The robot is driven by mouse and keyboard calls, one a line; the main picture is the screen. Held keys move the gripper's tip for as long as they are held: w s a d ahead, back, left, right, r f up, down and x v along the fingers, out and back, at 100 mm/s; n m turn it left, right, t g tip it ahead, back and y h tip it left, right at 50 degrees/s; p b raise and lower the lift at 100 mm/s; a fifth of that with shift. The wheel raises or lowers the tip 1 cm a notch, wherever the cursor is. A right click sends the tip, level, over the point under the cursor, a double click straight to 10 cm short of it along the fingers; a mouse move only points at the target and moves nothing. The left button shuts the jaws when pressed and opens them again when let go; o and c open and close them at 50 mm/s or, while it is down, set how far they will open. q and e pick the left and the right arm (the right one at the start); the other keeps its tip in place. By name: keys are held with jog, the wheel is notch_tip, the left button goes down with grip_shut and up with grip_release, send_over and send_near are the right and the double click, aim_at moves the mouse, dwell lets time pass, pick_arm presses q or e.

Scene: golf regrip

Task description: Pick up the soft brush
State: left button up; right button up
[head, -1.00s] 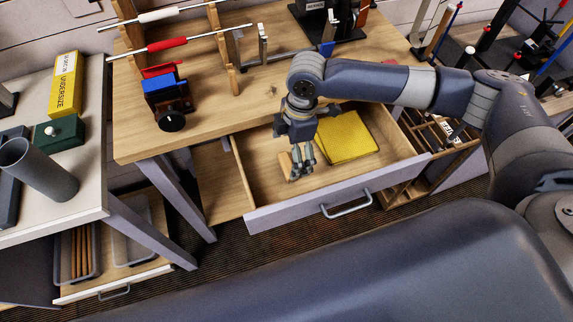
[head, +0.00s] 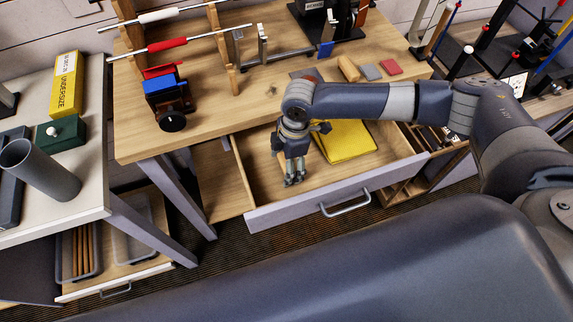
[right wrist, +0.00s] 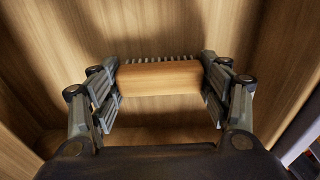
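The soft brush (right wrist: 160,77) has a pale wooden block with a row of dark bristles along its far side in the right wrist view. My right gripper (right wrist: 161,85) has one finger at each end of the block, with no clear gap, and appears shut on it. In the head view the right gripper (head: 293,182) points down into the open drawer (head: 240,175), left of the yellow cloth. The brush is mostly hidden there by the gripper. My left gripper is not in view.
A folded yellow cloth (head: 346,142) lies in the drawer just right of the gripper. The drawer front with its handle (head: 345,203) stands on the near side.

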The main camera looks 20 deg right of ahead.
dwell(0.3)
notch_tip(320, 180, up, 10)
jog(key=shift+r+b, duration=0.1)
jog(key=shift+b, duration=0.35)
